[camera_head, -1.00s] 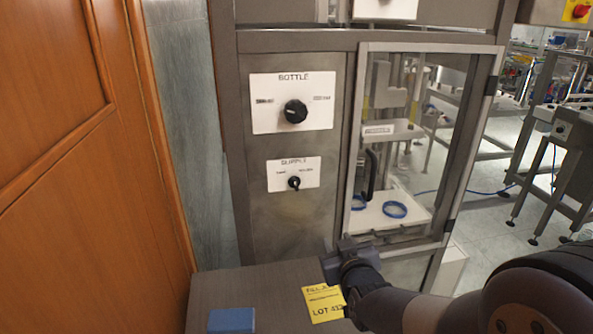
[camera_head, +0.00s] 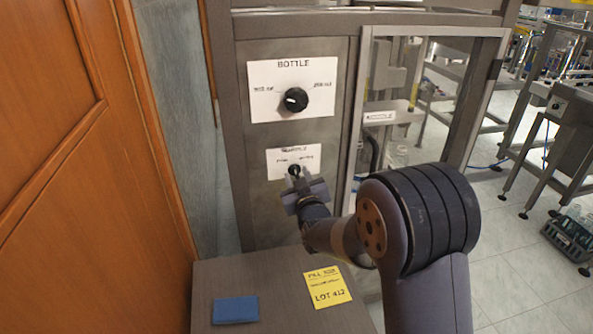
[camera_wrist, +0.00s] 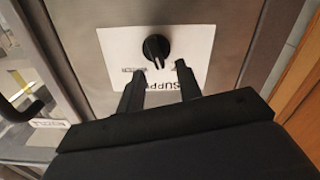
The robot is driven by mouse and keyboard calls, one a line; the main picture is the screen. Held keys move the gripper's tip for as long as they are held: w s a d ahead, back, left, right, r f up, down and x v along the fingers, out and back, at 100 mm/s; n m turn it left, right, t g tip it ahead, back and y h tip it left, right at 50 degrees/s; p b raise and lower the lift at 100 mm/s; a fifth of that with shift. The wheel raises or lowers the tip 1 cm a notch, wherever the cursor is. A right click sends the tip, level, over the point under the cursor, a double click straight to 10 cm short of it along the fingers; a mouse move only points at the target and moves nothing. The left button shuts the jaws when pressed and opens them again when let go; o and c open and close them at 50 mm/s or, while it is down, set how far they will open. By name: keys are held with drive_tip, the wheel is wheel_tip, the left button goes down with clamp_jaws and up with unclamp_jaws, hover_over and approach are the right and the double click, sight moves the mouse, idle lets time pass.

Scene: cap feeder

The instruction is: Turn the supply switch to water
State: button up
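The supply switch is a small black knob (camera_head: 294,170) on a white plate (camera_head: 274,165) low on the steel cabinet. In the wrist view the knob (camera_wrist: 155,46) appears upside down, with its pale mark toward my fingers, between the two position labels. My gripper (camera_head: 305,183) is in front of the plate. In the wrist view its two fingers (camera_wrist: 159,72) are apart, with nothing held between them. The knob shows just past the fingertips; I cannot tell whether they touch it.
A larger bottle knob (camera_head: 294,100) sits on its own plate above. A glazed guard door (camera_head: 368,110) stands to the right, a wooden door (camera_head: 90,180) to the left. Below are a grey surface (camera_head: 270,270), a blue block (camera_head: 236,310) and a yellow lot card (camera_head: 327,287).

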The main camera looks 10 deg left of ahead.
drive_tip(key=shift+x, duration=0.85)
